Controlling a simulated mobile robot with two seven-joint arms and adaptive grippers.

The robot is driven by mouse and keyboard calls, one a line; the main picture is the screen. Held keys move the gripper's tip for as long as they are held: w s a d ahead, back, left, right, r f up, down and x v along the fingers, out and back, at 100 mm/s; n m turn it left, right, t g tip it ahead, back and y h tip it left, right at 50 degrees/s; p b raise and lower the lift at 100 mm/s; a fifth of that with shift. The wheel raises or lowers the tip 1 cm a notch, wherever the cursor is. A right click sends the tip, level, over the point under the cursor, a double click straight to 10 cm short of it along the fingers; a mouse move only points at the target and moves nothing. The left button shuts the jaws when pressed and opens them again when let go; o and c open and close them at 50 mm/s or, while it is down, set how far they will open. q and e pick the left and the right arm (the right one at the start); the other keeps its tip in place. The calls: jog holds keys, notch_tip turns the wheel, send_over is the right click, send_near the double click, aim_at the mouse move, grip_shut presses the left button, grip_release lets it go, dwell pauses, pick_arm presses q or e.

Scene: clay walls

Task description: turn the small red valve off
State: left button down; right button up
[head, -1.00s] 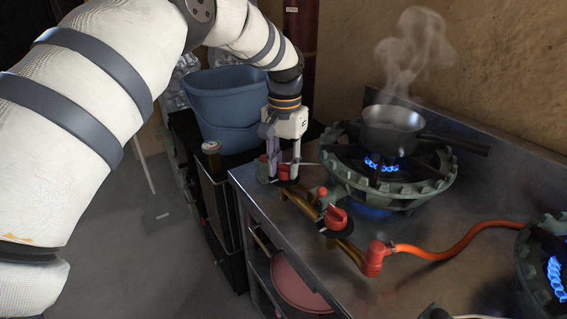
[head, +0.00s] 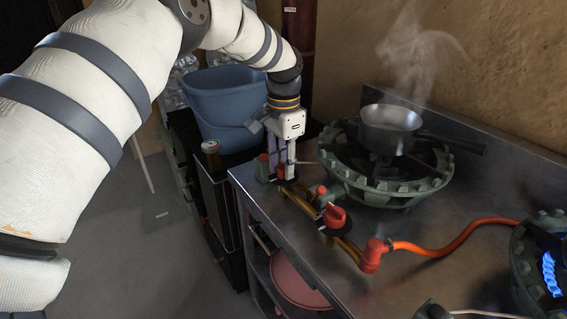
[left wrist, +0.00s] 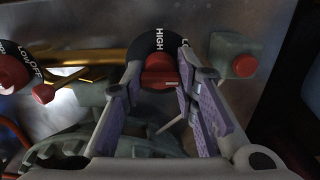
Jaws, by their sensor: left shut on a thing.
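The small red valve knob (head: 286,171) sits at the far end of the brass pipe, at the counter's left edge. My left gripper (head: 279,160) points down over it, shut on it. In the left wrist view the knob (left wrist: 159,70) is between the purple-padded fingers of my left gripper (left wrist: 166,88), on a black dial where HIGH reads above the knob. The fingers hide part of the dial. No flame shows under the pot (head: 391,130) on the burner (head: 385,190) beside the valve. My right gripper is not in view.
A second red knob (head: 334,217) stands nearer on the same pipe. An orange hose (head: 450,250) runs to a lit burner (head: 548,275) at the right. A blue bucket (head: 225,108) stands left of the counter. A wall rises behind the stove.

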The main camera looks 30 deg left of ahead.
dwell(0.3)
pick_arm(q)
jog(key=c, duration=1.3)
grip_release()
jog(key=shift+r, duration=0.1)
notch_tip(320, 180, up, 12)
